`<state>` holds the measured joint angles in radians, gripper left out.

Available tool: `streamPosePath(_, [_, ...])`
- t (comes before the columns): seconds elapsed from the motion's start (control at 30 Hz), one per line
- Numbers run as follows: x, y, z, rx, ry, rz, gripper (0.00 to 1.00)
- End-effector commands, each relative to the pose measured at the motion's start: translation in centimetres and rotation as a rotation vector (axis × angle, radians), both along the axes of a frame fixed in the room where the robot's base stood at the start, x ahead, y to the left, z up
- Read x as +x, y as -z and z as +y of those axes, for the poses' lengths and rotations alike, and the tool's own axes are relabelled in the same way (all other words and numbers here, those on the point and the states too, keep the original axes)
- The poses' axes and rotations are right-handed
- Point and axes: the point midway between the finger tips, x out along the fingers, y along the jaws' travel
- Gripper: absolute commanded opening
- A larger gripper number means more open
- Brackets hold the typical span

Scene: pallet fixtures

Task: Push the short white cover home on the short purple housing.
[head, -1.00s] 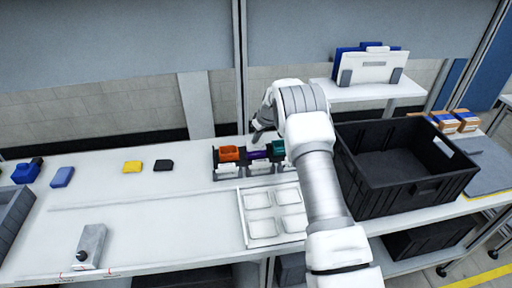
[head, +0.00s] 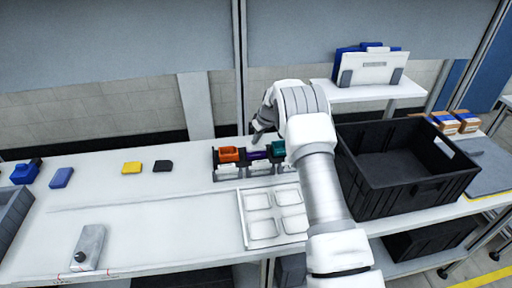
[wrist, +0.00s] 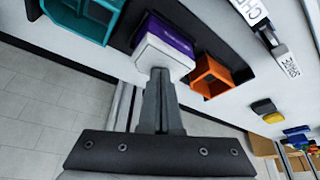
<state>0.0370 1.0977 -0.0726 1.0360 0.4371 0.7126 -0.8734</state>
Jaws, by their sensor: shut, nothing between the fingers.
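The short purple housing (wrist: 172,34) sits in the dark fixture between an orange housing and a teal one; it also shows in the head view (head: 257,155). The short white cover (wrist: 163,55) is on the end of the purple housing facing my gripper, with purple visible beyond it. Whether a gap remains between them I cannot tell. My gripper (wrist: 158,72) is shut and empty, its fingertips at the white cover's face, touching or very close. In the head view my gripper (head: 257,138) is just above and behind the purple housing, and the cover is not clearly visible.
The orange housing (head: 229,155) and teal housing (head: 278,147) flank the purple one closely. A white tray with compartments (head: 243,218) lies in front of the fixture. A black crate (head: 400,192) stands to the right.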

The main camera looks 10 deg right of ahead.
Motion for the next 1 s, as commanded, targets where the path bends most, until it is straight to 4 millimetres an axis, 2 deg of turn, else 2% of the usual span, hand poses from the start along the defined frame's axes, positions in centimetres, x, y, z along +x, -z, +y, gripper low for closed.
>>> streamPosePath(0.73, [-0.2, 0.4, 0.0, 0.0, 0.0, 0.006, 0.0])
streamPosePath(1.0, [-0.1, -0.7, 0.0, 0.0, 0.0, 0.002, 0.0])
